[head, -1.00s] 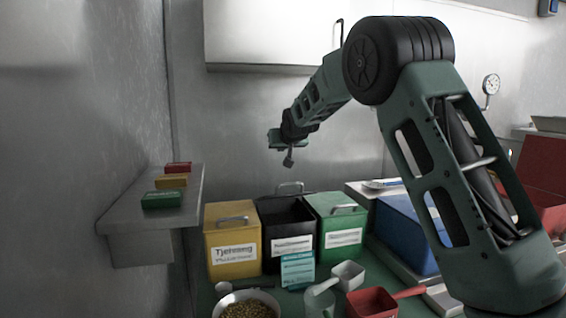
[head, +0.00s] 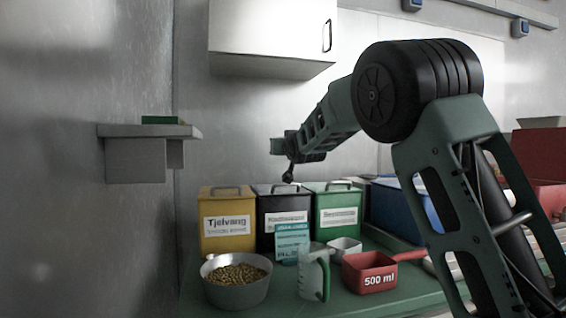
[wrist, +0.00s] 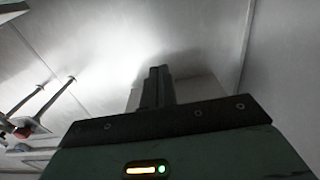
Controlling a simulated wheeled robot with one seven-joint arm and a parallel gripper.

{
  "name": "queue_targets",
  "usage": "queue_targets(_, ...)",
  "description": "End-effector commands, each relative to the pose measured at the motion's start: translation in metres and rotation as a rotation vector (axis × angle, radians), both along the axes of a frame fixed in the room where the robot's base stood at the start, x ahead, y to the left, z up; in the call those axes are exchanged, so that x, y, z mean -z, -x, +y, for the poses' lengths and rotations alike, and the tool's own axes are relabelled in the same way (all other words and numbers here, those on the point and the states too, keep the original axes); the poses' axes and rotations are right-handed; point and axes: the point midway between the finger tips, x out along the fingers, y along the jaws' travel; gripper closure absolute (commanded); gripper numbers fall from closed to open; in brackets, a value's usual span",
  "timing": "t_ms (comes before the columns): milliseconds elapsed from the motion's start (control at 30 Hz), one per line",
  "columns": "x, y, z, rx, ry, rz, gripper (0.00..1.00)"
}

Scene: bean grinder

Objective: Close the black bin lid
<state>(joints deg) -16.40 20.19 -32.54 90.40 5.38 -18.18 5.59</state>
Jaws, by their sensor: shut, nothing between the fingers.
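The black bin (head: 278,238) with a white label stands between the yellow bin (head: 226,242) and the green bin (head: 338,225). Its lid (head: 262,189) seems to lie low over the top, level with its neighbours' lids, with a handle on it. From this low angle I cannot tell whether it sits flush. My gripper (head: 288,178) is shut and empty, fingers pointing down, close above the black bin's lid in the picture. Whether it touches is unclear. In the wrist view its fingers (wrist: 157,88) are together against a pale wall.
In front stand a bowl of beans (head: 236,290), a teal packet (head: 292,243), a grey-green jug (head: 313,275), a white scoop (head: 345,248) and a red 500 ml scoop (head: 370,275). A blue crate (head: 402,208) is to the right. A shelf (head: 150,132) juts out at left.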

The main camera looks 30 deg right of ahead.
Motion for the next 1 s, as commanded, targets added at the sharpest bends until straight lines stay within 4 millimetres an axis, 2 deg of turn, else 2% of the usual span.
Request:
queue_targets(33, 0.017, 0.002, 0.002, -0.002, 0.006, -0.021, 1.0)
queue_targets(600, 0.068, 0.029, 0.009, 0.0, 0.08, -0.282, 1.0)
queue_targets(1000, 0.101, 0.042, 0.012, 0.0, 0.079, -0.275, 1.0)
